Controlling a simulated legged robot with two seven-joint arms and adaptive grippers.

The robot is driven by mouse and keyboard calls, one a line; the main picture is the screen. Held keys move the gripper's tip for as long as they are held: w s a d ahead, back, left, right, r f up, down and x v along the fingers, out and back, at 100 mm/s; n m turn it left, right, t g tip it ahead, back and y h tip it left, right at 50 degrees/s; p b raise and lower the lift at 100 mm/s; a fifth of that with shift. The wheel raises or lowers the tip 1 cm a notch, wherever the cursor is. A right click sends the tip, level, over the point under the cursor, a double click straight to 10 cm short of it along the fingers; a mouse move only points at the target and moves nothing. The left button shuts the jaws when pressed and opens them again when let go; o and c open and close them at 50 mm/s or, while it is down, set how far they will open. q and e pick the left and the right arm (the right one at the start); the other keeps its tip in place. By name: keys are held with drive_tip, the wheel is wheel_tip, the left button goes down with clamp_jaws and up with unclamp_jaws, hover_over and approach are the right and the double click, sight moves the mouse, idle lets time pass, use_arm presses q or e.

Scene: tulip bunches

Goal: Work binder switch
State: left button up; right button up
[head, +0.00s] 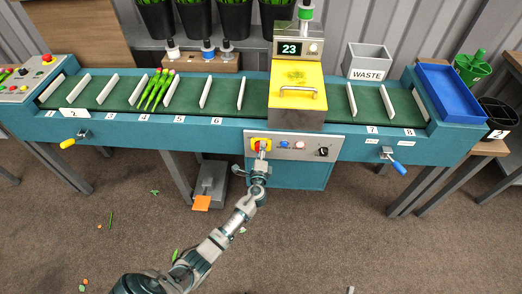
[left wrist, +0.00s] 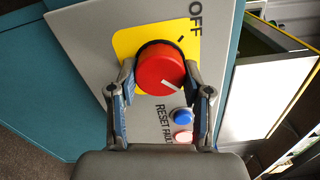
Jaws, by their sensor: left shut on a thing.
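The binder's switch is a red rotary knob (left wrist: 160,68) on a yellow plate (left wrist: 128,42), set in a grey control panel (head: 310,142). A white line on the knob points toward the lower right in the left wrist view, away from the dark tick beside the word OFF. My left gripper (head: 262,154) reaches the knob from below in the head view. In the left wrist view its two fingers (left wrist: 160,78) are closed on the knob's sides. The gripper hides part of the knob in the head view.
A blue button (left wrist: 181,116) and a pale red button (left wrist: 184,137) sit close to the fingers. A black dial (head: 323,152) is at the panel's right. Above is the yellow hood (head: 310,105) with a display reading 23. Tulips (head: 157,90) lie on the green belt.

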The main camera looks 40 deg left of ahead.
use_arm(q)
drive_tip(key=shift+d+f, duration=0.1)
drive_tip(key=shift+f, duration=0.2)
drive_tip(key=o, duration=1.2)
drive_tip(key=shift+c, duration=0.2)
drive_tip(key=shift+r, duration=0.15)
drive_tip(key=v, duration=1.2)
